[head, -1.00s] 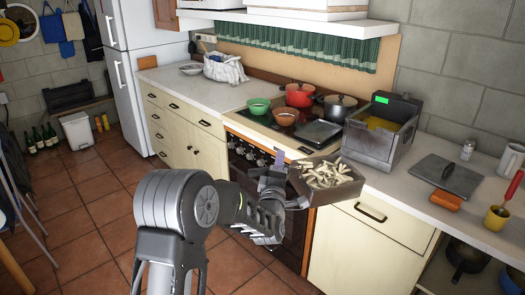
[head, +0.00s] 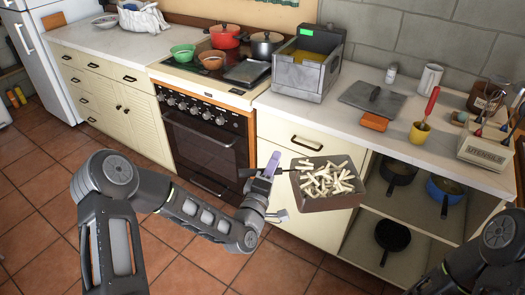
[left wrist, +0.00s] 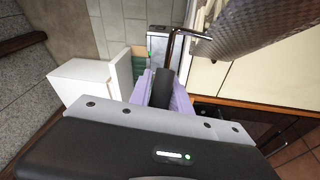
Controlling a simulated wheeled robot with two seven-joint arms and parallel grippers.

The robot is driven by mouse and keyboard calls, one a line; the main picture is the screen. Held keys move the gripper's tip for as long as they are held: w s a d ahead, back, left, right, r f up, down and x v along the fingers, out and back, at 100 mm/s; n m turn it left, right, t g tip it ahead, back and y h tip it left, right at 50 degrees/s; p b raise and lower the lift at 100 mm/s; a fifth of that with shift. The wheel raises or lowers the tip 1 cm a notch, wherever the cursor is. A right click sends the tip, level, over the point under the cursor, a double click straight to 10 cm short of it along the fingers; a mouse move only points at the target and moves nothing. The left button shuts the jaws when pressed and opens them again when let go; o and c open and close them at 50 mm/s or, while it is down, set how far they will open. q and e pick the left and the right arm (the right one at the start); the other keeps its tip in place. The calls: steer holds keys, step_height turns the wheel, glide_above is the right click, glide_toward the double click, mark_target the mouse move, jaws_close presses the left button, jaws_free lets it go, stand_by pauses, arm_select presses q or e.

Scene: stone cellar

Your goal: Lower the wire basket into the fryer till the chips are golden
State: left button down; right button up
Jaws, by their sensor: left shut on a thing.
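The wire basket (head: 332,204) is full of pale, whitish chips (head: 325,178). It hangs in the air in front of the cream cabinet, below counter height. My left gripper (head: 270,168) is shut on the basket's handle, to the left of the basket. In the left wrist view the purple fingers (left wrist: 162,90) close on the dark handle, and the basket's mesh (left wrist: 245,28) shows at the top right. The fryer (head: 297,83) stands on the counter beyond and above the basket, open, with yellow oil inside and a green display. My right gripper is outside the frames.
A grey lid-like plate (head: 355,98) and an orange block (head: 374,122) lie right of the fryer. A yellow pot (head: 419,133) and a utensil box (head: 485,150) stand farther right. The stove with pots (head: 226,38) is left. An open shelf holds pans (head: 393,237).

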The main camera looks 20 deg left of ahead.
arm_select(q)
steer(key=shift+s+d+r, duration=0.15)
steer(key=shift+s+r, duration=0.1)
steer(key=shift+s, duration=0.4)
steer(key=shift+s+a+r, duration=0.1)
steer(key=shift+s+a, duration=0.1)
steer(key=shift+s, duration=0.05)
steer(key=shift+s+a+r, duration=0.1)
steer(key=shift+s+a, duration=0.1)
steer(key=shift+a, duration=0.1)
steer(key=a, duration=0.1)
steer(key=a+y, duration=0.1)
steer(key=a+n, duration=0.1)
steer(key=shift+s+a+y, duration=0.4)
